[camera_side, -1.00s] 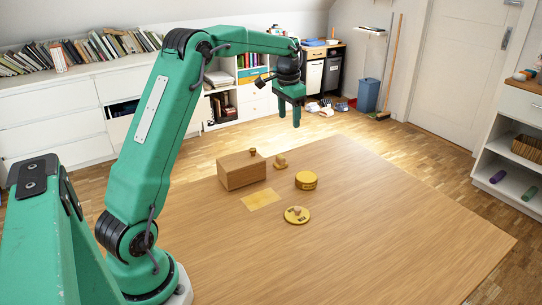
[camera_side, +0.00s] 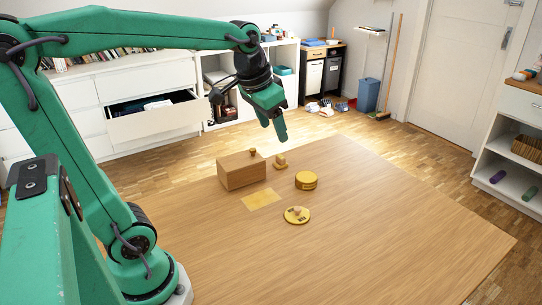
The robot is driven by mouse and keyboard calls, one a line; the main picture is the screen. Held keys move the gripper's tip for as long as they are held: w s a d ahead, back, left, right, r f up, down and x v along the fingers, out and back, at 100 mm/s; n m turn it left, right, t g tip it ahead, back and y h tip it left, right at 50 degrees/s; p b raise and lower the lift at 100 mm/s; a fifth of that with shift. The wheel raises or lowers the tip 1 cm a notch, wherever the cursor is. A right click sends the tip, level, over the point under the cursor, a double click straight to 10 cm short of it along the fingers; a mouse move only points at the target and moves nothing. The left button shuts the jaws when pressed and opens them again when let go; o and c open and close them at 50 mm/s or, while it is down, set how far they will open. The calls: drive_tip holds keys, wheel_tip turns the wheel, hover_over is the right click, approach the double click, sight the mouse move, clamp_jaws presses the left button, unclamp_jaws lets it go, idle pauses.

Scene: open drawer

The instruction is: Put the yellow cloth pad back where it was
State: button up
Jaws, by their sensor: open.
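The yellow cloth pad (camera_side: 261,199) looks like the flat yellow square lying on the wooden table, in front of a wooden box. My gripper (camera_side: 272,126) is in the air above and behind the wooden box, with its fingers pointing down and slightly right. It is open and holds nothing. The pad lies well below it and toward the camera, with nothing covering it.
The wooden box (camera_side: 240,171) has a small knob on top. A small wooden knobbed piece (camera_side: 280,162), a round yellow tin (camera_side: 306,181) and a yellow disc (camera_side: 297,216) stand nearby. The table's right side is clear. A cabinet drawer (camera_side: 155,121) is open behind.

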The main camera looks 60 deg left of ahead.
drive_tip(key=s+d+f, duration=0.2)
drive_tip(key=s, duration=0.3)
drive_tip(key=s+d+f+t, duration=0.1)
drive_tip(key=s+d+f, duration=0.1)
drive_tip(key=s, duration=0.4)
drive_tip(key=shift+s+d+f+t+h, duration=0.15)
drive_tip(key=shift+d+f+t+h, duration=0.2)
drive_tip(key=shift+d, duration=0.2)
